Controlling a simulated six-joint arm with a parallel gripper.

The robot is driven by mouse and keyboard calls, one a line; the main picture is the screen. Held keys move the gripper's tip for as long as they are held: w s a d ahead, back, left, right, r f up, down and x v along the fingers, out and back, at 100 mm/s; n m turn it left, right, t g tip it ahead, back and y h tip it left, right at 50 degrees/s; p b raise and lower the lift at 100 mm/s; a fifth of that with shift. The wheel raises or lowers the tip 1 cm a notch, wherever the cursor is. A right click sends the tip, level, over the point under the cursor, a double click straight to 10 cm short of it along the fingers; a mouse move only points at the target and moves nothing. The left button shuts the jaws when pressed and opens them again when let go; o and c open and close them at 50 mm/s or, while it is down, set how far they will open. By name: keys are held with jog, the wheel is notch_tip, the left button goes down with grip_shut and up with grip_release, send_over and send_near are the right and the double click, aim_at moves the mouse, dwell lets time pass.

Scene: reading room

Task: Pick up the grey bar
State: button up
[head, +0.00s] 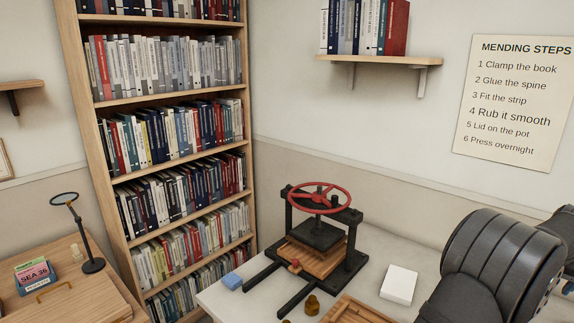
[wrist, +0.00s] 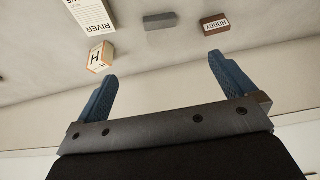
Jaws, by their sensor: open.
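The grey bar (wrist: 160,21) lies on a pale surface near the top of the wrist view, between a white printed card and a dark red-brown block. My gripper (wrist: 162,68) shows in the wrist view with its two blue fingers wide apart and nothing between them. The bar appears beyond the fingertips, apart from them. In the head view I make out neither the grey bar nor the gripper; my dark arm fills the lower right.
The head view shows a book press (head: 318,235), a white block (head: 398,285) and a blue block (head: 232,281) on the table.

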dwell(0.3)
jog(key=shift+m+g, duration=0.3)
jog(key=shift+m, duration=0.5)
jog(key=x, duration=0.5)
jog(key=w+x, duration=0.1)
jog(key=x, duration=0.5)
jog(key=w+x, duration=0.1)
jog(key=x, duration=0.5)
jog(key=shift+w, duration=0.1)
jog(key=shift+d+x, duration=0.15)
jog(key=shift+x, duration=1.35)
jog(key=shift+d+x, duration=0.1)
jog(key=shift+x, duration=1.35)
jog(key=c, duration=1.1)
jog(key=shift+c, duration=1.1)
jog(key=shift+r, duration=0.1)
